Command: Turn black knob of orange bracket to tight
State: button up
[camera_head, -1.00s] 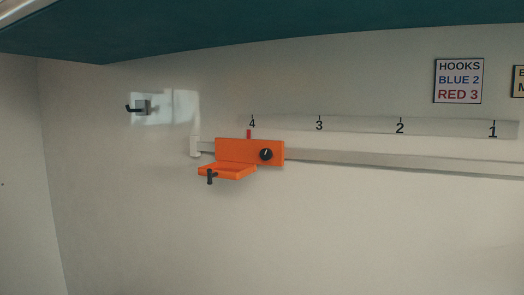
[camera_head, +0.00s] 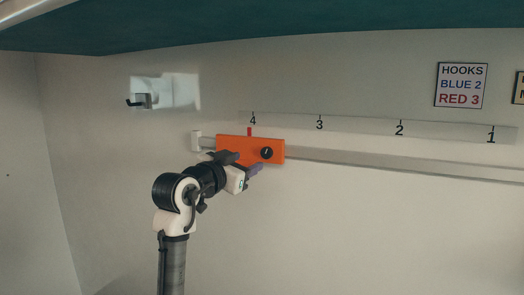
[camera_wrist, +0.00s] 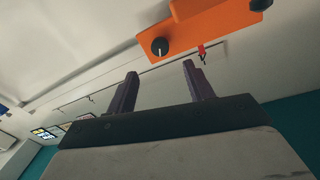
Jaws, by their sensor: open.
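The orange bracket (camera_head: 278,146) sits on the wall rail near mark 4, with a red pointer (camera_head: 249,132) on its top edge. Its black knob (camera_head: 266,153) is on the right part of the front plate, and its white line points roughly up. My gripper (camera_head: 244,163) is just left of and below the knob, and hides the bracket's lower shelf. In the wrist view, the knob (camera_wrist: 159,46) appears just beyond my open fingers (camera_wrist: 159,69), nearly centred between them and apart from them. The bracket (camera_wrist: 215,27) fills the upper right there.
The rail (camera_head: 400,163) runs right along the wall under a scale strip (camera_head: 360,125) numbered 4 to 1. A sign (camera_head: 461,85) hangs at the upper right. A hook on a metal plate (camera_head: 165,92) is at the upper left. The wall below the rail is clear.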

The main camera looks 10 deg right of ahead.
aim_at(266, 153)
jog(key=p+x, duration=0.2)
jog(key=x, duration=0.7)
jog(key=c, duration=1)
jog(key=shift+o, duration=0.2)
jog(key=shift+m, duration=0.4)
jog(key=m+b, duration=0.1)
jog(key=m, duration=0.1)
jog(key=shift+m, duration=0.4)
jog(key=m+b, duration=0.1)
jog(key=m, duration=0.2)
jog(key=shift+d+y, duration=0.1)
jog(key=shift+y, duration=0.2)
jog(key=m+b, duration=0.1)
jog(key=m, duration=0.5)
jog(key=shift+y, duration=0.4)
jog(key=shift+m, duration=0.4)
